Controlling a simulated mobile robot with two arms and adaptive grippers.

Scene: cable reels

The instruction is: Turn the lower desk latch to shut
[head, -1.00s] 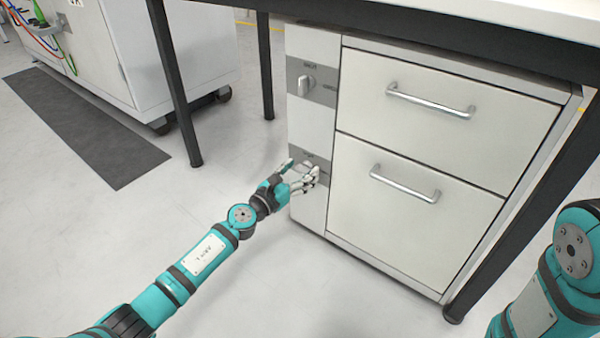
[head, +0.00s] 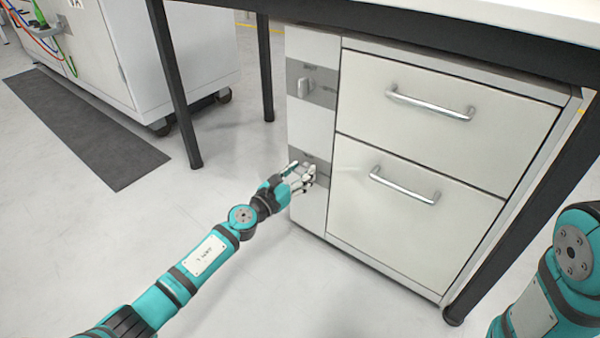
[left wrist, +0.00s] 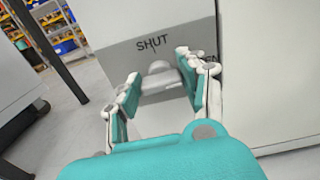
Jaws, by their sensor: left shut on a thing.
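The lower latch is a light grey knob (left wrist: 158,72) on a grey plate (left wrist: 120,57) in the left wrist view. The word SHUT is printed above it, and a second word at its right is partly covered by a finger. My left gripper (head: 303,170) is at the lower plate of the desk cabinet in the head view, hiding most of the latch. In the left wrist view its fingers stand on either side of the knob, shut on it. The fingers cover the knob's sides, so its exact angle is hard to tell. My right gripper is out of view.
The upper latch (head: 303,86) sits higher on the same narrow panel. Two drawers with bar handles (head: 430,103) are to its right. Dark desk legs (head: 180,100) stand left of the cabinet.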

